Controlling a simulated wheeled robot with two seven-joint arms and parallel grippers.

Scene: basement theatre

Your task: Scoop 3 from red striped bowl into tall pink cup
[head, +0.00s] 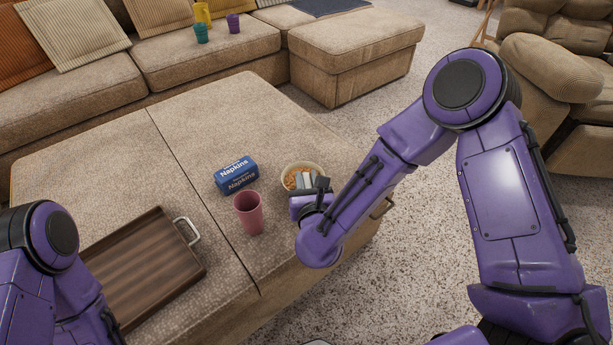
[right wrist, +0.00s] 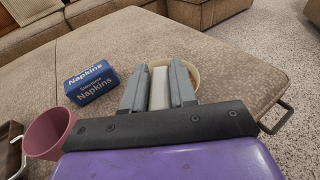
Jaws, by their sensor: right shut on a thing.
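A bowl with a cream rim (head: 317,167) holds small orange-brown pieces and stands on the beige ottoman; no red stripes can be made out. Its rim also shows in the right wrist view (right wrist: 195,72), behind my fingers. My right gripper (head: 306,181) is over the bowl, its fingers (right wrist: 160,72) shut on a pale, flat handle (right wrist: 159,88). The handle's lower end is hidden. The tall pink cup (head: 249,214) stands upright to the left of and nearer than the bowl; it shows at the left of the right wrist view (right wrist: 48,132). My left gripper is out of view.
A blue napkin pack (head: 236,175) lies behind the cup, left of the bowl. A brown wooden tray (head: 145,270) with metal handles is at the left front. Teal, purple and yellow cups (head: 201,33) stand on the sofa behind. The ottoman's right edge is close to the bowl.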

